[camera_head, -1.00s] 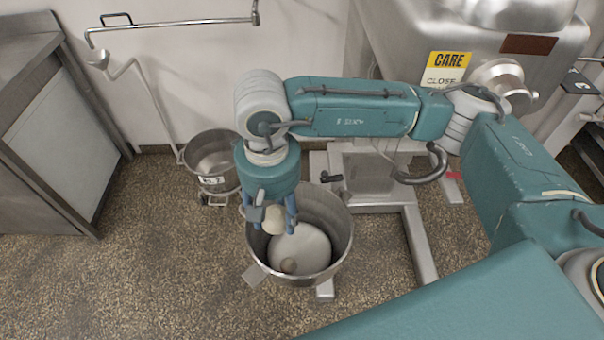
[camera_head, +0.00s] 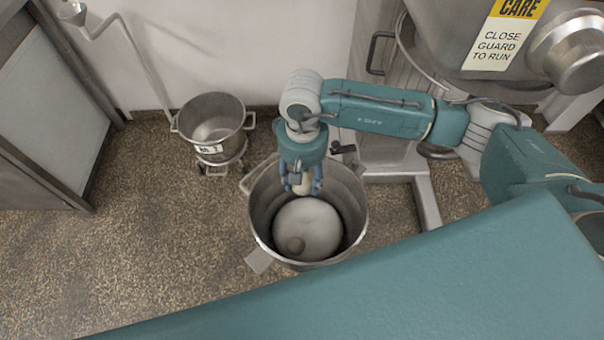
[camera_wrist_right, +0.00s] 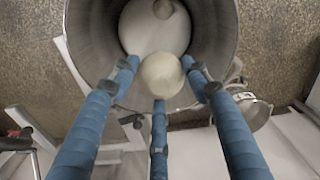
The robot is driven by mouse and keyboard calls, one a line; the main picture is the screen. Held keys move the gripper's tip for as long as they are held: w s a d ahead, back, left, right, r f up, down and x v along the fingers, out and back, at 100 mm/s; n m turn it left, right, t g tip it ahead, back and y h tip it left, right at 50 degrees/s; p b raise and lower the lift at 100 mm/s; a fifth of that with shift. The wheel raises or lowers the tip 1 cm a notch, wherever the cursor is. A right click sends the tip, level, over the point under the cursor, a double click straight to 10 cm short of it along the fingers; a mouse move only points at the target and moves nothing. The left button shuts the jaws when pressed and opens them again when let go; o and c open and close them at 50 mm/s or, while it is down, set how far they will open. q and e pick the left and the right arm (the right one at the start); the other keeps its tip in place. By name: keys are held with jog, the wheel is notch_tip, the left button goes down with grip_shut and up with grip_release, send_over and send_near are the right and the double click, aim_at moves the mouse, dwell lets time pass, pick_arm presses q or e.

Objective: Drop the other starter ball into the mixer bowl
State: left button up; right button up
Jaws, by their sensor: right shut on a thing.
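My right gripper (camera_head: 302,190) is shut on a pale, off-white starter ball (camera_head: 303,186) and points down over the back part of the mixer bowl's opening. In the right wrist view the ball (camera_wrist_right: 161,75) sits between the blue fingers (camera_wrist_right: 160,90), with the bowl beyond it. The steel mixer bowl (camera_head: 357,205) stands on the floor. My left gripper is not seen.
A smaller steel bowl (camera_head: 212,118) with a label stands behind and left of the mixer bowl. The mixer (camera_head: 440,60) with its guard sign stands at the back right. A steel counter (camera_head: 25,150) is at the left. Speckled floor is free at the front left.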

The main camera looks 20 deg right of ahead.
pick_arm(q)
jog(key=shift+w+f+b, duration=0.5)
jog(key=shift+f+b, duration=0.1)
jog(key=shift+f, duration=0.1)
pick_arm(e)
notch_tip(320, 180, down, 4)
jog(key=shift+f, duration=0.1)
jog(key=o, duration=1.2)
jog(key=shift+a, duration=0.1)
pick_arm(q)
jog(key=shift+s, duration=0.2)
pick_arm(e)
jog(key=shift+o, duration=0.4)
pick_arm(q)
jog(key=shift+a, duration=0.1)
